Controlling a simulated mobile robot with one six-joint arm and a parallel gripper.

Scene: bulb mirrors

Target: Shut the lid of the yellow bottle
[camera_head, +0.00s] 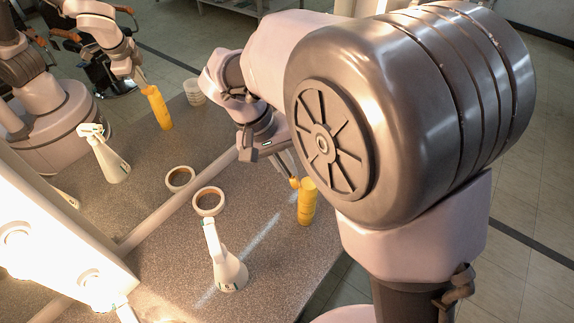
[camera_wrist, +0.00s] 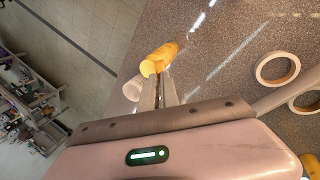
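The yellow bottle (camera_head: 306,207) stands upright on the speckled counter, right of centre and beside my arm. In the wrist view the yellow bottle (camera_wrist: 165,55) shows just past my fingertips. A small orange lid piece (camera_head: 294,182) shows at the bottle's upper left, by my fingertips; its exact angle is unclear. My gripper (camera_head: 290,176) reaches down to the bottle's top. In the wrist view my gripper (camera_wrist: 160,72) has its two fingers close together, with nothing seen between them. Whether the tips touch the lid cannot be told.
A white spray bottle (camera_head: 228,268) and a tape roll (camera_head: 208,201) stand left of the yellow bottle. A whitish cup (camera_wrist: 133,88) is near the counter edge. A mirror at left reflects the bottles, tape and my arm. Bright bulbs (camera_head: 95,283) are at lower left.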

